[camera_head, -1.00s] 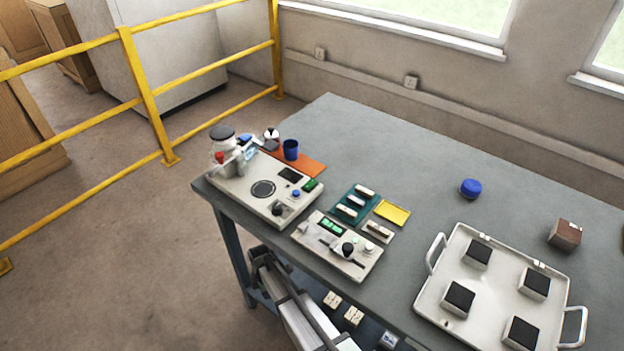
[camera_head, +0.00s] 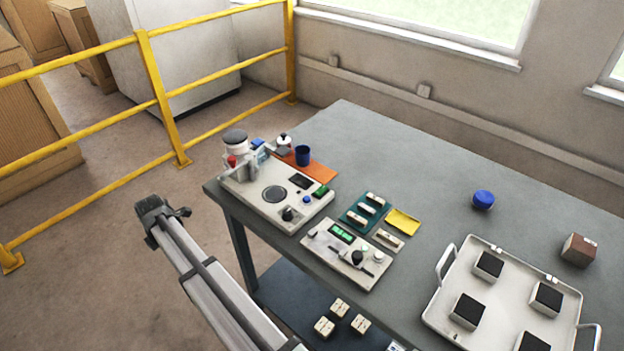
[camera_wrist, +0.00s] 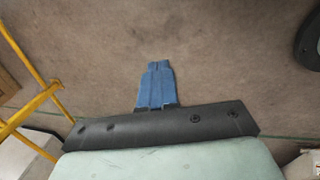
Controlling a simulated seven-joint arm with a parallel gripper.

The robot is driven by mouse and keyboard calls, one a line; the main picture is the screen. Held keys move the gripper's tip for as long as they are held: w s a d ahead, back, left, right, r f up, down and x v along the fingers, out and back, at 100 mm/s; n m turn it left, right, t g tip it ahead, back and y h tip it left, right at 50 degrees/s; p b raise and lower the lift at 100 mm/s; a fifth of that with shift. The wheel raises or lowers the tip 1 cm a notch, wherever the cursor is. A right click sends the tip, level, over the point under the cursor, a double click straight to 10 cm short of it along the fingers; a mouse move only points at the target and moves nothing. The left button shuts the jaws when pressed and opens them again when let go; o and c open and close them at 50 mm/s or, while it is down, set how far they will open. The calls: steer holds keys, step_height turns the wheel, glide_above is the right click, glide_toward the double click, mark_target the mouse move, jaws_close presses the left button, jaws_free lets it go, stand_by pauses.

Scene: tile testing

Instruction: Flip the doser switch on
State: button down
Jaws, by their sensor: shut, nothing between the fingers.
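A pale bench unit (camera_head: 262,208) stands on the table's left end, with a lidded jar (camera_head: 236,143), a round dark plate, a black knob (camera_head: 288,214), a blue button and a green part (camera_head: 321,191). A second pale unit (camera_head: 345,254) beside it has a green display, a black knob and a slot. I cannot tell which unit is the doser or which control is its switch. My gripper's blue fingers (camera_wrist: 158,68) are shut and empty over bare floor in the wrist view. In the head view my arm's end is left of the table, apart from both units.
The grey table (camera_head: 420,200) also carries an orange mat (camera_head: 318,170), a blue cup (camera_head: 302,155), a teal rack (camera_head: 360,216), a yellow pad (camera_head: 402,222) and a white tray (camera_head: 455,285). A yellow railing (camera_head: 160,95) stands left.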

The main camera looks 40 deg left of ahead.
steer(key=w+a+r+t+y, duration=0.1)
steer(key=w+r, duration=0.3)
steer(key=r, duration=0.5)
steer(key=w+r+t+y, duration=0.1)
steer(key=w+r, duration=0.2)
steer(key=r, duration=0.5)
steer(key=w+d+r+m+t, duration=0.1)
steer(key=w+d+r+m, duration=0.1)
steer(key=w+r, duration=0.4)
steer(key=w+d+r+m+t, duration=0.1)
steer(key=w+d+r+t, duration=0.1)
steer(key=w+d+r, duration=0.3)
steer(key=w+d+r+m+t, duration=0.1)
steer(key=w+d+r+m, duration=0.1)
steer(key=w+r, duration=0.5)
steer(key=shift+w+d+r+m+h, duration=0.15)
steer(key=shift+w+d+m+h, duration=0.25)
steer(key=shift+d, duration=0.35)
steer(key=w+d+m+g+h, duration=0.1)
steer(key=w+d+m, duration=0.3)
steer(key=d, duration=0.3)
steer(key=m+g+h, duration=0.2)
steer(key=m+g, duration=0.1)
steer(key=m, duration=0.7)
glide_toward(324, 187)
steer(key=f, duration=0.4)
steer(key=w+f, duration=0.1)
steer(key=f, duration=0.1)
steer(key=shift+f, duration=0.4)
steer(key=shift+w, duration=0.1)
